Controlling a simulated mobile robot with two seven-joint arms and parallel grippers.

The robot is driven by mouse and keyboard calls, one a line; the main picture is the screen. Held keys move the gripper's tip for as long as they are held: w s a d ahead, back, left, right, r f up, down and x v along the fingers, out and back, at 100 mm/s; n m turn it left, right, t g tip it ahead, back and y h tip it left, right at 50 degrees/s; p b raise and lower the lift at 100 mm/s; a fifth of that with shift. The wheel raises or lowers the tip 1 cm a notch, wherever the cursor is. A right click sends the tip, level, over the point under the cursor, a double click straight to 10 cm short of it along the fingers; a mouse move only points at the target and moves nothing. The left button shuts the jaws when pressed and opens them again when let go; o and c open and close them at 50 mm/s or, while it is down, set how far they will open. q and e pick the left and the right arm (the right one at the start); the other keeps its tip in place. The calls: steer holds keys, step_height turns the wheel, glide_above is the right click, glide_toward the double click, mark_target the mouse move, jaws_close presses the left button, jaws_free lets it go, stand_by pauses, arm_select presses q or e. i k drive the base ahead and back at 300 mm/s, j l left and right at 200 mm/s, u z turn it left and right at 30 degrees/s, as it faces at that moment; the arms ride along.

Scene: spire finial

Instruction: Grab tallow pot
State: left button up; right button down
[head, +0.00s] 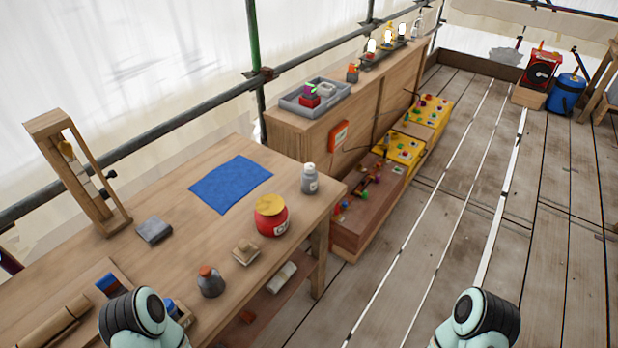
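A red jar (271,215) with a yellow cover and a pale label stands upright on the wooden workbench (160,265), near its right edge. A small dark grey pot (210,281) with a reddish-brown stopper stands nearer to me on the bench. A grey bottle (309,179) with a white cap stands behind the red jar. I cannot tell for certain which of these is the tallow pot. Only rounded parts of my two arms show at the bottom edge, one at the left and one right of centre. Neither gripper shows, and nothing is seen touching the jars.
A blue cloth (231,184), a grey block (154,230) and a small tan block (245,252) lie on the bench. A wooden frame (78,175) stands at the left. Beyond are a grey tray (314,98) and yellow crates (428,112). The plank floor at right is mostly clear.

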mark_target(309, 183)
steer(key=i+l+u, duration=0.1)
steer(key=u, duration=0.4)
steer(key=l+u, duration=0.15)
steer(key=u, duration=0.35)
steer(key=l+u, duration=0.15)
steer(key=u, duration=0.3)
steer(key=l+u, duration=0.35)
steer(key=l, duration=0.2)
steer(key=l+u, duration=0.35)
steer(key=l, duration=0.15)
steer(key=k+l, duration=0.1)
steer(key=l, duration=0.25)
steer(key=l+u, duration=0.1)
steer(key=l, duration=0.3)
steer(key=k+l+u, duration=0.1)
steer(key=l, duration=0.25)
